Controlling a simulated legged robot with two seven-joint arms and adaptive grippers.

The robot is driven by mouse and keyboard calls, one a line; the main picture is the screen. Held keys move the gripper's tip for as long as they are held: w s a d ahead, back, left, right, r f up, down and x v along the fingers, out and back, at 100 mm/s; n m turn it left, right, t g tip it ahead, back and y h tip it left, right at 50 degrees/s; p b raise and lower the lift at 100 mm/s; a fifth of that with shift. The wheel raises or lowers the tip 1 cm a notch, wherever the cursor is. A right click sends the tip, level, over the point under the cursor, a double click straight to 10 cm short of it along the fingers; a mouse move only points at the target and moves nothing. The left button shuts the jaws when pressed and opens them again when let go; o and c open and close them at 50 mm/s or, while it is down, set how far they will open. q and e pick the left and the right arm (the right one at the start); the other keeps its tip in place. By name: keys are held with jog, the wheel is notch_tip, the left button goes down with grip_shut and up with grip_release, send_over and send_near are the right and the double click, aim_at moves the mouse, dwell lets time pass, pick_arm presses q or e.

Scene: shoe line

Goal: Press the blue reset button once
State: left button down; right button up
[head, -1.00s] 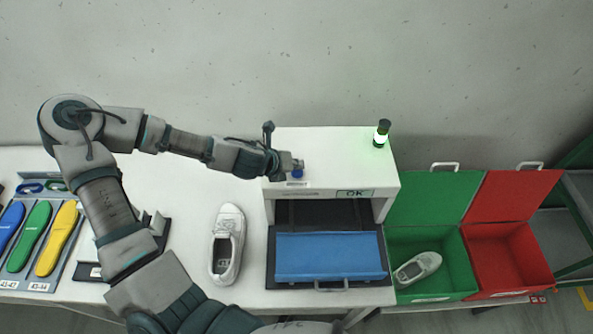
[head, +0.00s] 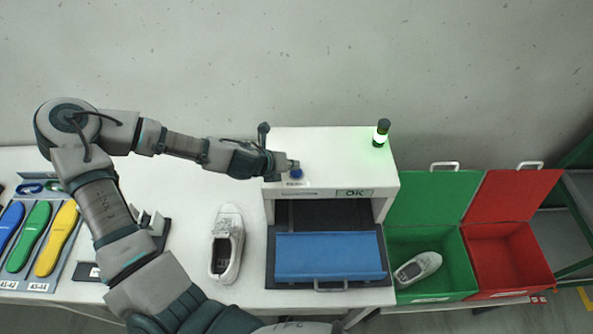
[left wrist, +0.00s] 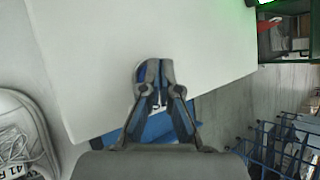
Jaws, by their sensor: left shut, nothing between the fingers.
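The blue reset button (head: 297,173) sits on the left front part of the white machine's top, above a small label. My left gripper (head: 291,164) is shut and empty, with its tips right by the button. In the left wrist view the closed fingertips (left wrist: 154,72) partly cover the button, and a blue sliver of it (left wrist: 141,73) shows at their left. I cannot tell whether the tips touch it. My right gripper is not in view.
The white machine (head: 335,150) shows "OK" on its front and carries a lit green lamp (head: 381,134). A blue tray (head: 330,257) lies at its opening. A white shoe (head: 227,245) stands to the left. Green (head: 432,290) and red (head: 507,262) bins stand right.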

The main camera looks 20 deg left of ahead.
pick_arm(q)
jog(key=shift+d, duration=0.15)
jog(key=shift+a+f, duration=0.3)
jog(key=shift+a, duration=0.4)
jog(key=shift+f+b, duration=0.15)
jog(key=shift+b, duration=0.2)
jog(key=shift+d, duration=0.5)
jog(key=shift+r+p, duration=0.5)
jog(key=shift+r, duration=0.35)
jog(key=shift+d+r, duration=0.1)
jog(key=shift+d, duration=0.1)
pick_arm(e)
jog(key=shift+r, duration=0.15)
